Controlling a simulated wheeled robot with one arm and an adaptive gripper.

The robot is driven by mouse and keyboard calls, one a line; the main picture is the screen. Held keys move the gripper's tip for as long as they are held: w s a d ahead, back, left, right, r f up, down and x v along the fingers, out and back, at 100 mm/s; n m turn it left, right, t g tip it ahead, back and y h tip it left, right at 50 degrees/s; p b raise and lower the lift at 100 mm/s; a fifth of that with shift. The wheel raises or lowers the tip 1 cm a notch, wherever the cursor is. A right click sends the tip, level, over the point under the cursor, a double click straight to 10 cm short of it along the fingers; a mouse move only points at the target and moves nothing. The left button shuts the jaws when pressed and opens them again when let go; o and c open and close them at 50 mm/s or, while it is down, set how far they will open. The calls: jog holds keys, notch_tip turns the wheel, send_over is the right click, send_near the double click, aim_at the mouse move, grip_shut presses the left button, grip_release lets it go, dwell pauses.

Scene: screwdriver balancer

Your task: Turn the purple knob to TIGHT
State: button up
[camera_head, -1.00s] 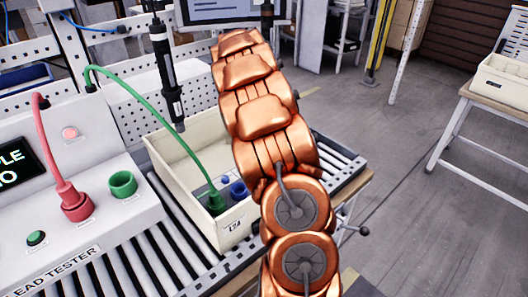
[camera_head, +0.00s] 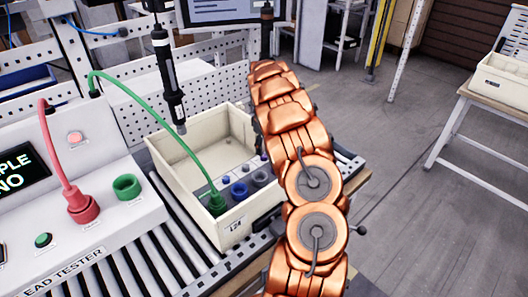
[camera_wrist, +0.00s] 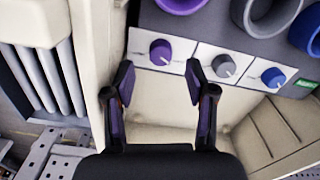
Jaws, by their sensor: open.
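The purple knob (camera_wrist: 160,52) shows in the wrist view on a small white plate at the front of a grey panel. A mark runs across the knob; the lettering on its plate is too small to read. My gripper (camera_wrist: 158,78) is open and empty, its two fingers pointing toward the purple knob, one to each side and just short of it. I see no contact. In the head view, my copper arm (camera_head: 290,120) hides the gripper, and I cannot make out the purple knob clearly.
A grey knob (camera_wrist: 223,66) and a blue knob (camera_wrist: 273,77) sit to the right of the purple one. A purple socket (camera_wrist: 181,3) is above. The panel is inside a cream crate (camera_head: 187,172) on rollers. A green cable (camera_head: 165,115) and a hanging screwdriver (camera_head: 168,75) are left of my arm.

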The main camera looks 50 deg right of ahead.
aim_at(264, 155)
jog(key=shift+f+p, duration=0.6)
jog(key=shift+f, duration=1.4)
grip_shut()
